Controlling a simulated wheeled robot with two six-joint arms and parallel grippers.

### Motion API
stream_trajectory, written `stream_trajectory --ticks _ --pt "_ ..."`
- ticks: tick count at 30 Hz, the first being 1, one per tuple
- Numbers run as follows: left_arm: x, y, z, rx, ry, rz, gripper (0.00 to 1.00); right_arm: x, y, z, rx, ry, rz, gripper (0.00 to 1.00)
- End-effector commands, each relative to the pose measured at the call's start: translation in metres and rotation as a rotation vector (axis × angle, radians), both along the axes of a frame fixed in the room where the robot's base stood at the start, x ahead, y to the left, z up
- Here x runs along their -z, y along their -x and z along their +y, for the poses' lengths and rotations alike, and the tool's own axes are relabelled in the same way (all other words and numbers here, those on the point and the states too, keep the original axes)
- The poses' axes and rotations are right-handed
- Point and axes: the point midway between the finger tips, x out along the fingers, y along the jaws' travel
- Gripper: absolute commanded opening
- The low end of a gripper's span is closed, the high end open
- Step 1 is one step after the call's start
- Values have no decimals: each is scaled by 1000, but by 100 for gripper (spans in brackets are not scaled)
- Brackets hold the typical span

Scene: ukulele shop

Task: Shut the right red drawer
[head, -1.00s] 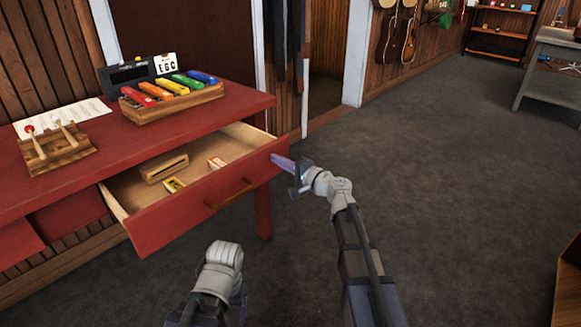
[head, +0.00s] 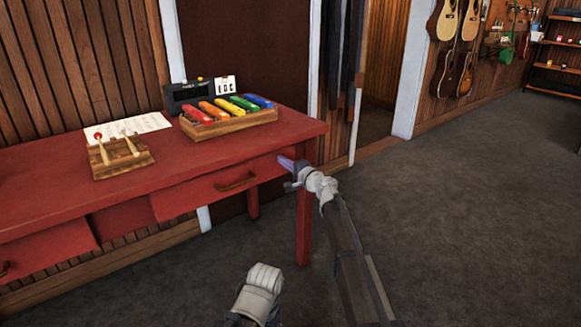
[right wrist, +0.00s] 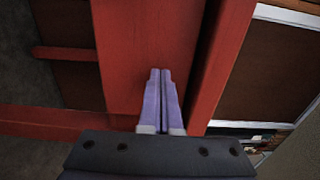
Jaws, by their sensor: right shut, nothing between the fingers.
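The right red drawer (head: 208,196) is under the right part of the red table. Its front, with a brown handle (head: 236,184), sits close under the tabletop edge and its inside is hidden. I cannot tell whether it is fully flush. My right gripper (head: 287,163) is shut and empty, its purple fingertips at the right end of the drawer front. In the right wrist view, the closed fingers (right wrist: 161,75) point at the red drawer front (right wrist: 145,40); whether they touch it is unclear. Part of my left arm shows at the bottom of the head view, its fingers out of sight.
The red table (head: 60,180) carries a rack of coloured bars (head: 228,122), a wooden stand with mallets (head: 122,158), a paper sheet and a dark device (head: 194,94). A red table leg (head: 303,225) stands beside my right gripper. The grey floor to the right is clear.

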Motion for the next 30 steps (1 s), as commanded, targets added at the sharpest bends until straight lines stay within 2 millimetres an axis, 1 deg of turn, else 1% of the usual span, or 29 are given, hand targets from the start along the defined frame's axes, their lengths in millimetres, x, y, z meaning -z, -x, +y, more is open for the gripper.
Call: stream_trajectory --ticks 1,6,20,23,25,29,30 --pt "0 0 0 0 0 0 79 0 -4 2 0 0 0 0" --pt "0 0 0 0 0 0 79 0 -8 5 0 0 0 0" --pt "-1 0 0 0 0 0 79 -1 -12 7 2 -4 0 0" --pt "-1 0 0 0 0 0 79 -1 -5 4 2 -4 -1 0" --pt "-1 0 0 0 0 0 79 -1 5 0 2 -4 0 0" --pt "0 0 0 0 0 0 79 -1 30 -11 1 -1 -1 0" --pt "0 0 0 0 0 0 79 -1 38 -17 1 -1 -1 0"
